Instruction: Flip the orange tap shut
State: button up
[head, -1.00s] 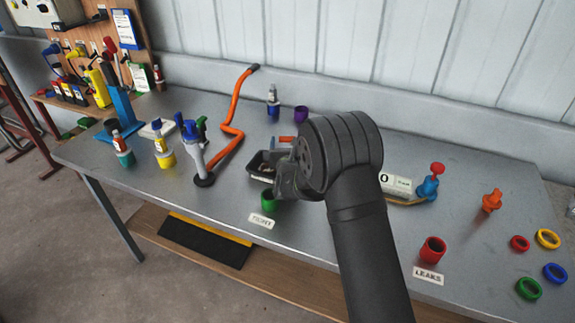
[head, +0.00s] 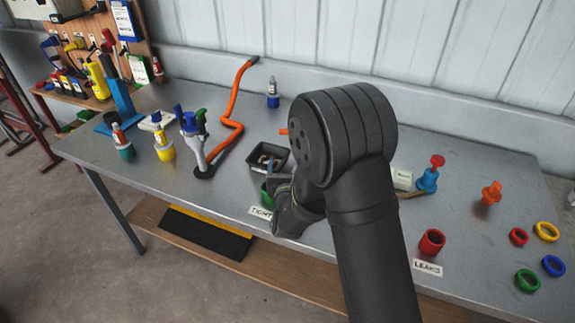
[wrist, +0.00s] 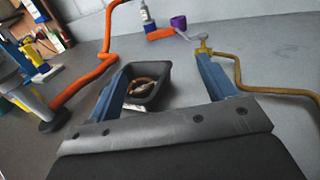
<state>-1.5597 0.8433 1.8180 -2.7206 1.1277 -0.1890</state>
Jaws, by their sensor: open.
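An orange handle-like piece (wrist: 160,34) lies at the back in the wrist view, joined by a pale stem to a brass-coloured fitting (wrist: 203,48); this looks like the tap. In the head view only a small orange end (head: 283,131) shows left of my arm, and the fitting is hidden. My gripper (wrist: 163,66) is open and empty, with its two blue fingers apart. The orange piece is beyond the fingertips, and the right fingertip appears close to the fitting; contact cannot be told. In the head view the gripper is mostly hidden by my wrist.
A black tray (head: 279,150) holds small parts and appears between the fingers in the wrist view. A yellow hose (wrist: 275,91) runs right from the fitting. An orange hose (head: 235,105) and grey stand (head: 196,150) are left. An orange knobbed piece (head: 491,193) stands right.

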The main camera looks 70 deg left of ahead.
jog(key=w+r+m+t+h, duration=0.25)
jog(key=w+m+h, duration=0.25)
jog(key=m, duration=0.4)
jog(key=w+a+r+m+t+h, duration=0.1)
jog(key=w+r+m+h, duration=0.35)
jog(key=m, duration=0.45)
jog(key=w+r+m+t+h, duration=0.2)
jog(key=w+m+h, duration=0.3)
jog(key=m, duration=0.4)
jog(key=s+a+r+m+g+y, duration=0.2)
jog(key=s+a+r+m+g, duration=0.65)
jog(key=s+g, duration=0.25)
jog(key=shift+m+t, duration=0.25)
jog(key=x, duration=1.6)
jog(key=shift+w+f, duration=0.15)
jog(key=shift+f, duration=0.1)
